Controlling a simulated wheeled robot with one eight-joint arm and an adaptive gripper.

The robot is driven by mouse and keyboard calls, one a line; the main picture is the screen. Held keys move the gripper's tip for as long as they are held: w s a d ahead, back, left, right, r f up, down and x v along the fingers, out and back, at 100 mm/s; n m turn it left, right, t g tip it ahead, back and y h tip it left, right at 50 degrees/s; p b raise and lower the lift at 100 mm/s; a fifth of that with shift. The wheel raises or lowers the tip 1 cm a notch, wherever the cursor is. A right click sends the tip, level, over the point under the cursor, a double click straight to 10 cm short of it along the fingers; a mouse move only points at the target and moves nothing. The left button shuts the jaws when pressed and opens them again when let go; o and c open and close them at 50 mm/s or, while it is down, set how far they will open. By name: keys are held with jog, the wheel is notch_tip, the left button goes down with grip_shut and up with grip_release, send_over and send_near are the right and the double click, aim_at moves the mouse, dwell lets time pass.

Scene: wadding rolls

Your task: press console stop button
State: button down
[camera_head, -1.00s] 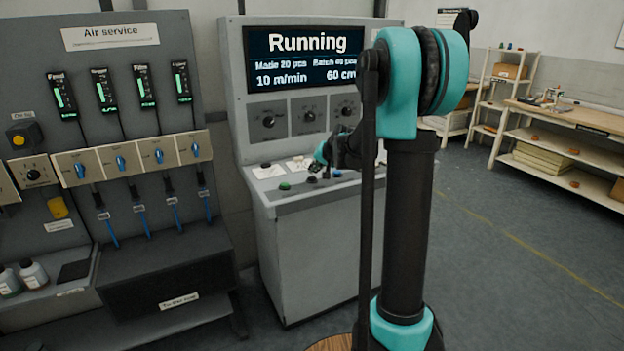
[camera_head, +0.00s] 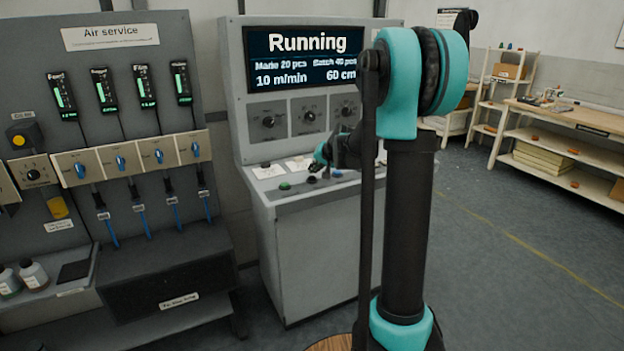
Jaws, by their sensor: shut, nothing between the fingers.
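The grey console (camera_head: 306,245) stands at the centre with its screen (camera_head: 305,57) reading "Running". Its sloping desk carries a green button (camera_head: 285,186), a black button (camera_head: 311,180), a blue button (camera_head: 337,173) and another dark button (camera_head: 265,164) further back. I cannot tell which of these is the stop button, and no red one shows. My gripper (camera_head: 316,167) is small in the view, shut and empty, pointing down over the desk just above the black button. I cannot tell whether it touches anything. My arm hides the console's right part.
Three dark knobs (camera_head: 310,116) sit below the screen. The air service panel (camera_head: 105,100), with gauges, blue-handled valves and hoses, stands to the left. Wooden shelving (camera_head: 560,150) stands at the far right. The floor (camera_head: 510,240) on the right is clear.

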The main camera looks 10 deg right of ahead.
aim_at(313, 178)
jog(key=shift+f, duration=0.1)
dwell(0.3)
jog(key=shift+f, duration=0.3)
jog(key=shift+f, duration=0.45)
dwell(0.7)
jog(key=shift+r, duration=0.85)
jog(key=shift+r, duration=2.5)
